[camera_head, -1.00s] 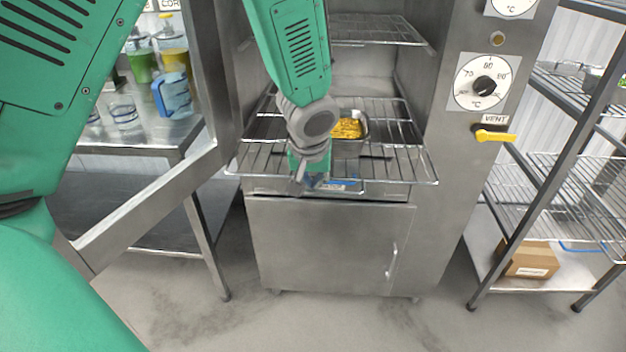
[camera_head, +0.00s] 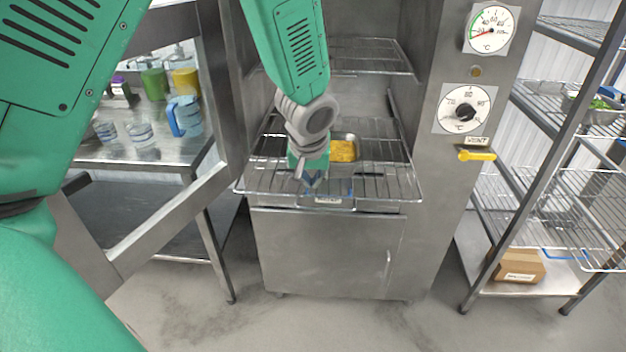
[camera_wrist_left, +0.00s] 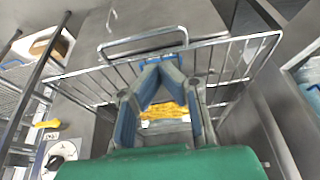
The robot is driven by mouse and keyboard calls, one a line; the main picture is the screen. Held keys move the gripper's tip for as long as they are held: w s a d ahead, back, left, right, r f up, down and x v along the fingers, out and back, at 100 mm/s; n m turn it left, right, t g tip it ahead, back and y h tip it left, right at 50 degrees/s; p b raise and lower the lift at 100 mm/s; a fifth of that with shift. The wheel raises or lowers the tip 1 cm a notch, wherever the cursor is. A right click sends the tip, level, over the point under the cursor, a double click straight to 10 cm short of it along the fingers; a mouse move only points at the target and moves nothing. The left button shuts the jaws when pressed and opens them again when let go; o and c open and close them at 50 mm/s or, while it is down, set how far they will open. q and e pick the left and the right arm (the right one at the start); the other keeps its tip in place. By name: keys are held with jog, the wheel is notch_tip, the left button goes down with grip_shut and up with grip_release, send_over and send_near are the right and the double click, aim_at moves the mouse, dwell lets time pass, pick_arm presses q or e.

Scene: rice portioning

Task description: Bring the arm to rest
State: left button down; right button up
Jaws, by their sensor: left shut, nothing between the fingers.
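My left gripper (camera_head: 312,180) hangs in front of the open cabinet, over the front part of its middle wire rack (camera_head: 385,185). In the left wrist view its blue-grey fingers (camera_wrist_left: 160,72) meet at the tips with nothing between them. A metal pan with yellow food (camera_head: 342,151) stands on that rack just behind and to the right of the gripper. The yellow food (camera_wrist_left: 165,111) also shows between the fingers in the left wrist view. My green left arm covers part of the cabinet's interior. My right gripper is not in view.
The cabinet's open door (camera_head: 150,225) stands at the left, near my arm. Behind it a steel table (camera_head: 150,165) holds a blue jug (camera_head: 185,117) and cups. The control panel with a yellow vent lever (camera_head: 476,155) is at the right. A wire shelf unit (camera_head: 560,170) stands farther right.

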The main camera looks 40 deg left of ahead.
pick_arm(q)
jog(key=s+d+f+m+g+h+b, duration=0.1)
jog(key=s+f+b, duration=0.1)
jog(key=s+f, duration=0.35)
jog(key=s+d+f+m+b, duration=0.1)
jog(key=s+d+f+b, duration=0.15)
jog(key=f, duration=0.65)
jog(key=s+f+m+g+h+b, duration=0.1)
jog(key=s+f, duration=0.3)
jog(key=f, duration=0.3)
jog(key=s+f+m+b, duration=0.2)
jog(key=s+f, duration=0.4)
jog(key=s, duration=0.2)
jog(key=s+d+f+m+b, duration=0.1)
jog(key=s+f+b, duration=0.2)
jog(key=s+f, duration=0.3)
jog(key=s, duration=0.2)
jog(key=shift+s+d+m+g, duration=0.25)
jog(key=shift+s+m+g, duration=0.1)
jog(key=shift+m+g, duration=0.05)
jog(key=shift+d, duration=0.1)
jog(key=shift+w+f, duration=0.1)
